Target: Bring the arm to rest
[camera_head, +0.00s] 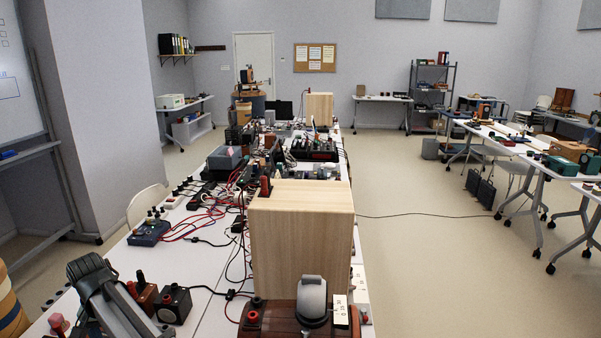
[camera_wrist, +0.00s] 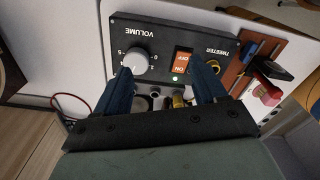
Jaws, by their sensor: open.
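My gripper (camera_wrist: 162,72) is open and shows in the wrist view as two dark blue fingers with a gap between them. No object is seen held between them. Beyond the fingers is a black control panel (camera_wrist: 208,42) marked VOLUME and TWEETER, its lettering upside down. It has a light grey knob (camera_wrist: 135,62) near the left finger and an orange ON/OFF switch (camera_wrist: 182,61) between the fingers. A small green light shows below the switch. I cannot tell whether the fingers touch the panel. In the head view I cannot make out my gripper with certainty.
In the head view a tall wooden box (camera_head: 300,235) stands on the long white table (camera_head: 205,285). Cables and several devices crowd the table beyond and left of it. Open floor (camera_head: 420,245) lies to the right.

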